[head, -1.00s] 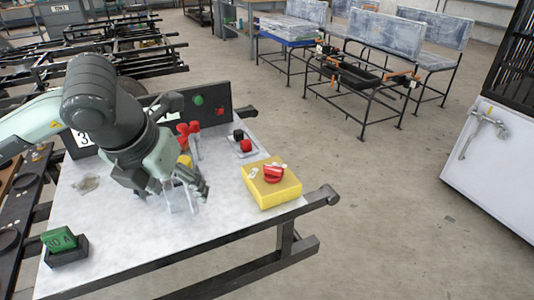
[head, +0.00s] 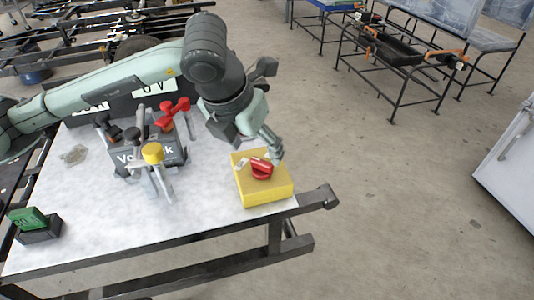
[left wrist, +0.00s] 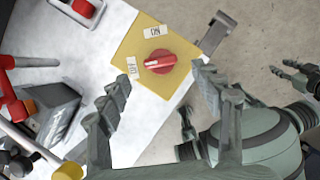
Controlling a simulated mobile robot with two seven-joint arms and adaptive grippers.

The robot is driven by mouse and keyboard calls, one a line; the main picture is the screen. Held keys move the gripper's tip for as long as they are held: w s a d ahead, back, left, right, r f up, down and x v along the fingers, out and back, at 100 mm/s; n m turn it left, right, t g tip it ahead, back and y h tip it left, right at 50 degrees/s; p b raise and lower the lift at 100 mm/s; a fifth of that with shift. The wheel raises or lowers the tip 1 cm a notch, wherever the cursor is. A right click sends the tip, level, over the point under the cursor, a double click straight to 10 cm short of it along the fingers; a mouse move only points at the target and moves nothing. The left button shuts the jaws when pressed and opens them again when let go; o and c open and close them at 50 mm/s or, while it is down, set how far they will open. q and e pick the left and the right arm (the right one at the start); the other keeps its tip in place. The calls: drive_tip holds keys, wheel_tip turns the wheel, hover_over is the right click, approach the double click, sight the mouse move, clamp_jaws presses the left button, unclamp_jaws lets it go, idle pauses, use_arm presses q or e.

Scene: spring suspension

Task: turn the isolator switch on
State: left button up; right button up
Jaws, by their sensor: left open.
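The isolator switch is a yellow box (head: 264,190) with a red rotary knob (head: 262,169) on top, at the right end of the table in the head view. In the left wrist view the red knob (left wrist: 160,62) sits on the yellow plate between two white labels, its pale pointer bar aimed towards the label at its left. My left gripper (head: 272,148) is just behind and above the knob in the head view. In the left wrist view its two fingers (left wrist: 160,95) are spread apart, with the knob beyond and between their tips, apparently untouched.
A grey device with red and yellow levers (head: 150,150) stands on the white table (head: 110,225), left of the switch. A green block in a black holder (head: 38,225) is at the front left.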

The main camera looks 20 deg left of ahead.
sight(261, 161)
use_arm(q)
drive_tip(key=x, duration=0.5)
drive_tip(key=shift+f, duration=0.15)
drive_tip(key=c, duration=1.2)
